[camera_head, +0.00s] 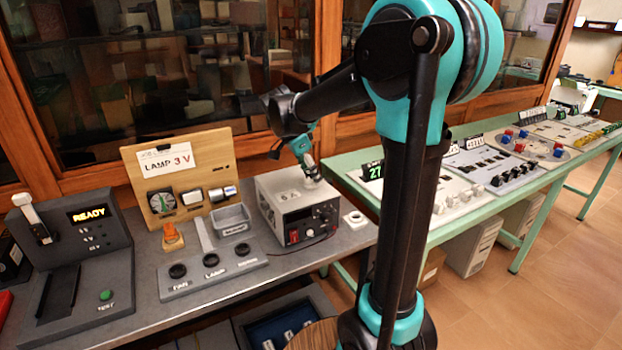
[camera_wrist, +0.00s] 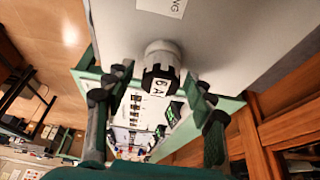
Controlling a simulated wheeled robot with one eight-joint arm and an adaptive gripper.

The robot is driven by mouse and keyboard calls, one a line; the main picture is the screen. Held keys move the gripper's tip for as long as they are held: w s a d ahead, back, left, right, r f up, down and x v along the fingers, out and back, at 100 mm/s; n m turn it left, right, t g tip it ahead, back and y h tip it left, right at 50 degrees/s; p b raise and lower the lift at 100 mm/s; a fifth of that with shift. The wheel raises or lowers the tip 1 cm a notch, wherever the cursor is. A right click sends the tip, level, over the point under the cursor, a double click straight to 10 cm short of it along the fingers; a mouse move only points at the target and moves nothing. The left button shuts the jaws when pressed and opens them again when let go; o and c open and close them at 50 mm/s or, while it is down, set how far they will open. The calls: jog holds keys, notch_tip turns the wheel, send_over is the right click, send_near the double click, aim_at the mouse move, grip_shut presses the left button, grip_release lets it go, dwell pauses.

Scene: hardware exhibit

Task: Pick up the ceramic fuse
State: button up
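A short knob-like piece (camera_wrist: 160,75) with a pale grey round end, a dark ridged body and a "6 A" label shows in the wrist view against a light box face. It may be the ceramic fuse; I cannot be sure. My gripper (camera_wrist: 158,82) is open, with one finger on each side of this piece and small gaps showing. In the head view my gripper (camera_head: 309,172) is low over the top of the light grey power supply (camera_head: 285,191). The piece itself is hidden or too small to tell there.
A small white ring-shaped part (camera_head: 354,218) lies right of the power supply. A wooden lamp board (camera_head: 217,170), a switch panel (camera_head: 215,266) and a READY console (camera_head: 70,250) stand to the left. A green table (camera_head: 345,167) with exhibits is at right. Glass cabinets stand behind.

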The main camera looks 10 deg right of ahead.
jog(key=c, duration=1)
jog(key=shift+r, duration=0.1)
notch_tip(320, 180, up, 20)
